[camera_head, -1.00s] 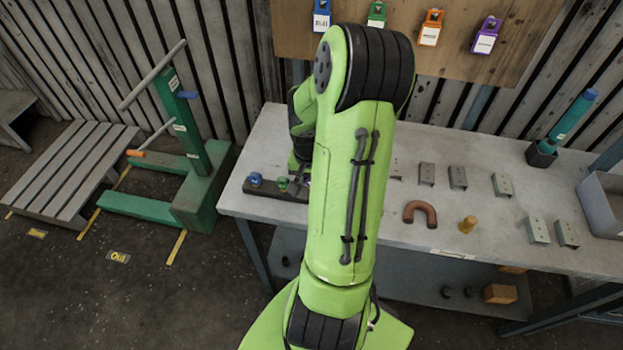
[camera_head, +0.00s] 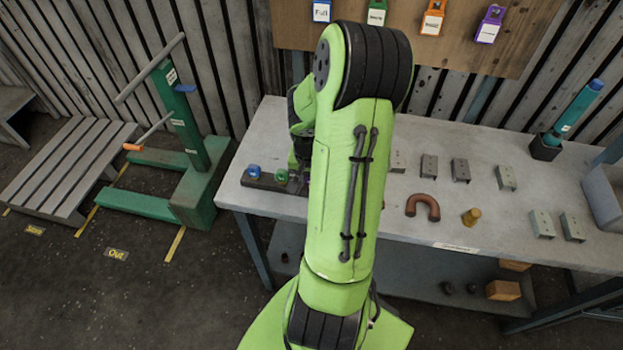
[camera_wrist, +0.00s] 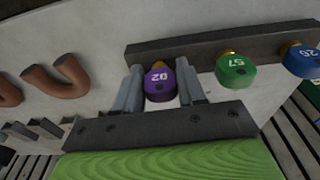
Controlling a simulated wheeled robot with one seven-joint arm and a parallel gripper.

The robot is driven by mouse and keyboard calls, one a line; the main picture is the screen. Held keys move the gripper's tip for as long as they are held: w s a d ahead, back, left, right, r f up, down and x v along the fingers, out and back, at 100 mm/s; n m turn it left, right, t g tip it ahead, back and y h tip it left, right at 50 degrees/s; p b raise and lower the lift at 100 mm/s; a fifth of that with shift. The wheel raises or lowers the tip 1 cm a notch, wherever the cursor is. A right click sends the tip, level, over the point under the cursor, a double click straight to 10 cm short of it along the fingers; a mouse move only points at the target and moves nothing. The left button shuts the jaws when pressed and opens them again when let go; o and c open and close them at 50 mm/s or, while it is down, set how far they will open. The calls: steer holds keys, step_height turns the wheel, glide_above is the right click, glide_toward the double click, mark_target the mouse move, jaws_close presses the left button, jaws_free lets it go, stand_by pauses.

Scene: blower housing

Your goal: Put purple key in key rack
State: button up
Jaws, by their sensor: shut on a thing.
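The purple key (camera_wrist: 158,84), with a round tag marked 02, is between the two fingers of my gripper (camera_wrist: 161,80) in the wrist view. My gripper is shut on it. The key rack (camera_wrist: 200,45) is a dark bar on the table just beyond the fingers; the brass part of the purple key overlaps its edge. I cannot tell whether this key is seated in it. A green key (camera_wrist: 235,70) and a blue key (camera_wrist: 301,60) are in the rack to the right.
The table (camera_head: 385,228) also holds a brown U-shaped piece (camera_head: 423,207), a brass peg (camera_head: 471,217) and several metal brackets (camera_head: 461,170). Coloured padlocks, one purple (camera_head: 489,24), hang on the board behind. A green stand (camera_head: 190,150) is left of the table.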

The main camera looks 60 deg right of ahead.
steer(key=shift+s+a+f+b, duration=0.3)
steer(key=shift+f, duration=0.25)
stand_by(0.4)
steer(key=o, duration=1)
steer(key=shift+r, duration=0.15)
steer(key=shift+o, duration=0.6)
step_height(320, 180, up, 16)
steer(key=a+p, duration=0.1)
steer(key=p, duration=0.3)
steer(key=shift+s+a, duration=0.2)
steer(key=shift+a+r, duration=0.1)
steer(key=shift+r, duration=0.1)
